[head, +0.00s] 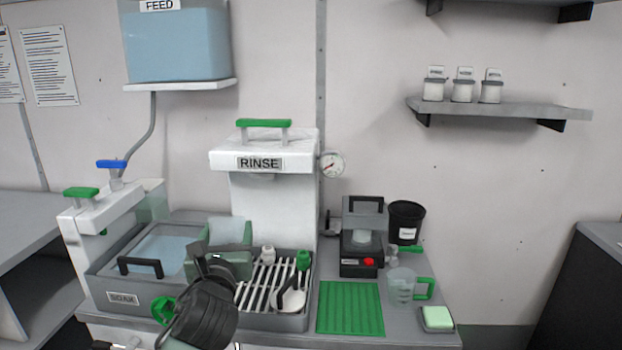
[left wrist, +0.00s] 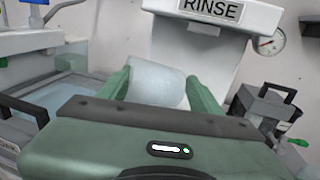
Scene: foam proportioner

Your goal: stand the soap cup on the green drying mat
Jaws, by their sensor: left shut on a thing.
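My left gripper (head: 228,240) is shut on a pale, translucent cup, which I take to be the soap cup (left wrist: 158,82). In the left wrist view the cup lies between the two green fingers, tilted, with its far side hidden. In the head view the cup (head: 230,231) shows as a pale shape above the gripper, between the soak basin and the rinse column. The green drying mat (head: 350,308) lies flat and bare on the counter, to the right of the gripper. My right gripper is not in view.
A slatted rack (head: 262,285) with a white scoop (head: 291,300) lies between the gripper and the mat. A black device (head: 361,240) stands behind the mat. A clear jug (head: 401,287) and a green sponge (head: 437,317) are to its right. The rinse column (head: 270,205) stands behind.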

